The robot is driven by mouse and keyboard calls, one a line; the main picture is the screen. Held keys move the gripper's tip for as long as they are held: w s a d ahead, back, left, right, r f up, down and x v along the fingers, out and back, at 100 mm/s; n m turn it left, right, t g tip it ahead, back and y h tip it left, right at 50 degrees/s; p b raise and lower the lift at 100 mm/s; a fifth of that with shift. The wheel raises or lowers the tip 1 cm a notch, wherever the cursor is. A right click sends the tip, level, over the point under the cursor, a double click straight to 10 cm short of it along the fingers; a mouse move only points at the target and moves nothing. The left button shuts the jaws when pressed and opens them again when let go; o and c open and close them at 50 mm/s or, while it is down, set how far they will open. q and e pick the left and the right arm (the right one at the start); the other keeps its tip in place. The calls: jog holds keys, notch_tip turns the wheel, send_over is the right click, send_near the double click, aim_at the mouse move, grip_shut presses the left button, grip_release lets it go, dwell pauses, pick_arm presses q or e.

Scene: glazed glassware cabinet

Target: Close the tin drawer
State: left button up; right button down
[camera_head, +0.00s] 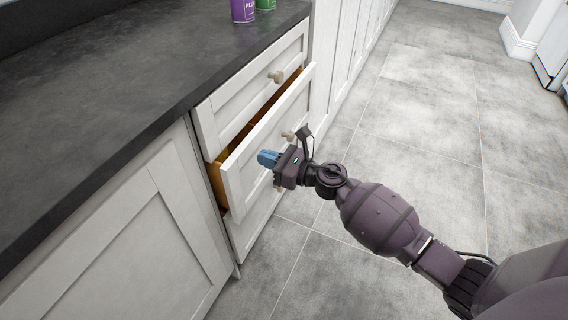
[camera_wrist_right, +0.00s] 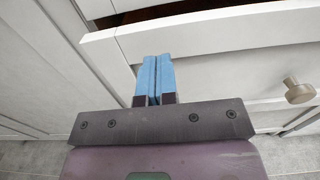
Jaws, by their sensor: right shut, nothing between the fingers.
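The white drawer (camera_head: 245,160) in the head view, second from the top under the dark counter, stands partly open. Its front sticks out from the cabinet and a strip of its orange-brown inside shows. It also shows in the right wrist view (camera_wrist_right: 225,30), with its round knob (camera_wrist_right: 299,92) to the right of my fingers. My right gripper (camera_head: 267,158) is at this drawer front, left of the knob (camera_head: 288,136). Its blue fingers, seen in the right wrist view (camera_wrist_right: 155,75), are shut with nothing between them. I cannot tell whether they touch the front. My left gripper is out of view.
A closed drawer (camera_head: 222,113) is above and another (camera_head: 255,225) below. A purple tin (camera_head: 243,10) and a green tin (camera_head: 265,4) stand on the dark counter (camera_head: 120,75). The tiled floor (camera_head: 420,130) to the right is clear.

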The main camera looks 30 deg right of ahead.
aim_at(248, 150)
jog(key=shift+x, duration=1.4)
jog(key=x, duration=0.3)
jog(key=shift+w+a+f+b, duration=0.15)
jog(key=shift+w+b, duration=0.05)
jog(key=shift+b, duration=0.15)
jog(key=shift+w+a, duration=0.25)
jog(key=shift+w, duration=0.05)
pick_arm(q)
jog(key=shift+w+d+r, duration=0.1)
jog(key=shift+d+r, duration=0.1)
pick_arm(e)
jog(key=shift+w+r, duration=0.1)
jog(key=shift+r, duration=0.25)
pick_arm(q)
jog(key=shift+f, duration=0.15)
